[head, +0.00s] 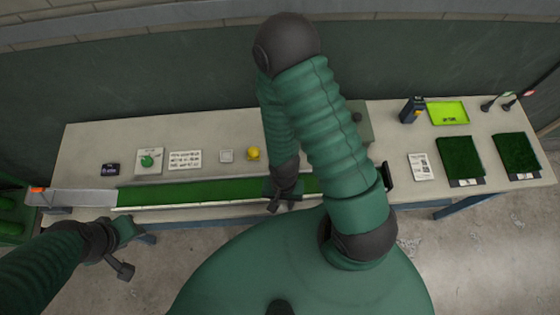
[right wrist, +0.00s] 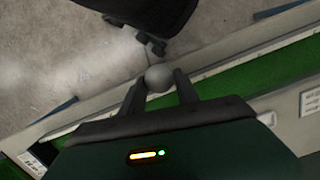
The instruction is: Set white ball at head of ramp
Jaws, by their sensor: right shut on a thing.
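The white ball (right wrist: 159,78) sits between the two fingertips of my right gripper (right wrist: 160,90) in the right wrist view, looking grey in the shade. In the head view my right gripper (head: 279,202) is by the table's front edge, beside the green turf strip; the ball cannot be made out there. The pale ramp (head: 90,197) is at the left end of the strip (head: 190,193), with an orange mark (head: 38,189) at its far left end. My left gripper (head: 122,268) is in front of the table, below the ramp; its jaw opening is unclear.
A yellow ball (head: 253,153), a small white block (head: 226,156), a white card (head: 185,160) and a green item on a plate (head: 149,160) lie behind the strip. Two turf squares (head: 459,157) (head: 517,153) and a lime tray (head: 447,113) are at the right. My right arm hides the table's middle.

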